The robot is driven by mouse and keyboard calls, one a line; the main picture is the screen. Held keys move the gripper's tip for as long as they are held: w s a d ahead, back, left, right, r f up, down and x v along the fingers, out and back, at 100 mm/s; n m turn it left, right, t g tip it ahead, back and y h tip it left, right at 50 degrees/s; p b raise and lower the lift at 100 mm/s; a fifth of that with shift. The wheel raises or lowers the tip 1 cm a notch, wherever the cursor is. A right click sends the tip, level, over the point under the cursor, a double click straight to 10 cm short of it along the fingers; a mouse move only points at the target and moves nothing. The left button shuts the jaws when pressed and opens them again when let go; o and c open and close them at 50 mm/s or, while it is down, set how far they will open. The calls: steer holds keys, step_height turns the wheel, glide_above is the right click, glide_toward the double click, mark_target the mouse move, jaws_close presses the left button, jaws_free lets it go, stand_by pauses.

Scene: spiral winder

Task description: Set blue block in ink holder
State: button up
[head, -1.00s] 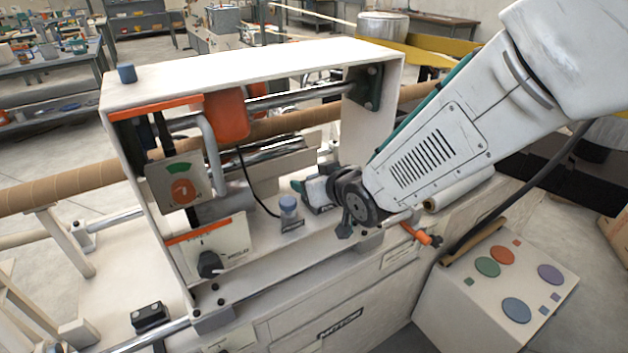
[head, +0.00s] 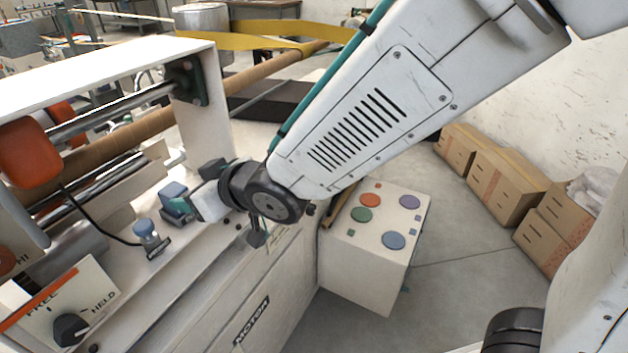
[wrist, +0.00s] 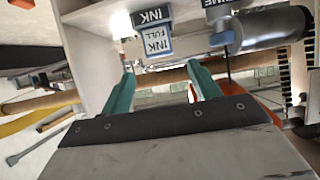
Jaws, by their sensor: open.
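A blue block with a white label reading INK FULL (wrist: 158,41) is in the wrist view, just beyond my fingertips and roughly between them. It is right against the dark ink holder marked INK (wrist: 152,17); I cannot tell how deep it sits. In the head view a blue shape beside my fingers (head: 172,190) appears to be this block, partly hidden. My gripper (wrist: 162,68) is open, its two teal fingers apart with nothing between the pads. It is low inside the machine's frame in the head view (head: 193,190).
A small blue-grey cylinder (head: 146,231) stands in another holder left of my gripper. The white machine frame (head: 205,135) rises behind it. A button box (head: 365,255) stands to the right. Cardboard boxes (head: 505,180) line the wall, with open floor before them.

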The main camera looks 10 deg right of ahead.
steer(key=d+r+m+h, duration=0.3)
steer(key=d+m+h, duration=0.35)
steer(key=d, duration=1.65)
steer(key=s+d+r+m+g+h, duration=0.1)
steer(key=s+d+g, duration=0.2)
steer(key=s+d, duration=0.4)
steer(key=s+d+r+m+g+h, duration=0.1)
steer(key=s+d+g, duration=0.3)
steer(key=s, duration=0.8)
steer(key=d+m+h, duration=0.1)
steer(key=d, duration=0.1)
steer(key=shift+s+d+r, duration=0.15)
steer(key=shift+s+d, duration=0.05)
steer(key=shift+d, duration=0.15)
